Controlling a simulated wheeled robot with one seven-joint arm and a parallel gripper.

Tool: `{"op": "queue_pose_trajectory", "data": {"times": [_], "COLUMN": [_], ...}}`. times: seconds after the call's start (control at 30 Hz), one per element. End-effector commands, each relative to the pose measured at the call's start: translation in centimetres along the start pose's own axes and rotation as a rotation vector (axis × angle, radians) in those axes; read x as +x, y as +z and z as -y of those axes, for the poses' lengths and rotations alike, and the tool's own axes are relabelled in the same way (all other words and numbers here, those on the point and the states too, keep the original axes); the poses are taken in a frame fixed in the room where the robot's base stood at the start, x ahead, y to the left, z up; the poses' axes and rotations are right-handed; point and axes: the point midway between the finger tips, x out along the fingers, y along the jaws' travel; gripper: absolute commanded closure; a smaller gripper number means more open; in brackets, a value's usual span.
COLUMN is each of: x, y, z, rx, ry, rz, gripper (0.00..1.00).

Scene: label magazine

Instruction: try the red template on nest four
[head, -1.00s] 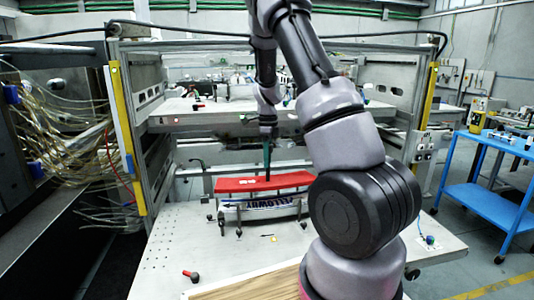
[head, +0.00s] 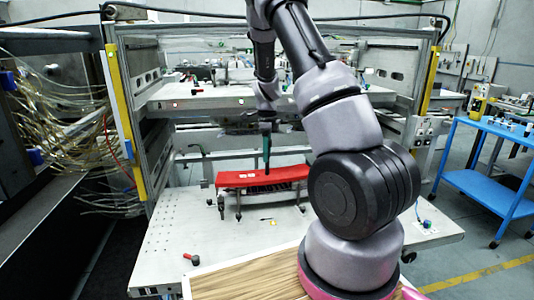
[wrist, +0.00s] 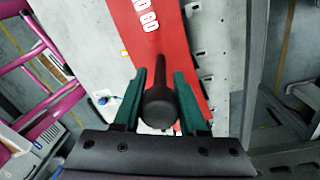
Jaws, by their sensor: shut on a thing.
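The red template (head: 240,180) is a long flat bar in the head view, with white marks on top. It lies over a nest (head: 239,203) with thin legs on the white table; I cannot tell whether it is fully seated. In the wrist view the red template (wrist: 158,30) shows white lettering and a black knobbed handle (wrist: 158,107). My gripper (head: 266,170) is above the template's middle, pointing down. In the wrist view my gripper (wrist: 158,88) has its green fingers shut on either side of the handle. Most of the nest is hidden, and I see no nest number.
A white table (head: 185,228) has free room in front of the nest. A red-and-black knob (head: 192,259) lies at its front left. A shelf (head: 205,103) crosses above and behind. A wooden board (head: 245,281) is nearest, and a blue cart (head: 480,180) stands at right.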

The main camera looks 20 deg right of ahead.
Motion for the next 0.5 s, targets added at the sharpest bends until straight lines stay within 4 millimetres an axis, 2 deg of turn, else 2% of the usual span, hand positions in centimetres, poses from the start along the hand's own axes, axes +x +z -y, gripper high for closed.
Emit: {"op": "queue_pose_trajectory", "data": {"times": [0.3, 0.33, 0.4, 0.43, 0.5], "x": [0.56, 0.58, 0.55, 0.55, 0.56], "y": [0.01, 0.01, 0.02, 0.02, 0.02], "z": [0.06, 0.07, 0.07, 0.07, 0.06], "rx": [-0.001, 0.000, -0.001, 0.000, 0.000], "ry": [-0.001, -0.001, -0.001, -0.001, -0.001], "rz": [0.000, 0.000, 0.000, 0.000, 0.000], "gripper": [1.00, 0.55, 0.28, 0.24, 0.24]}}
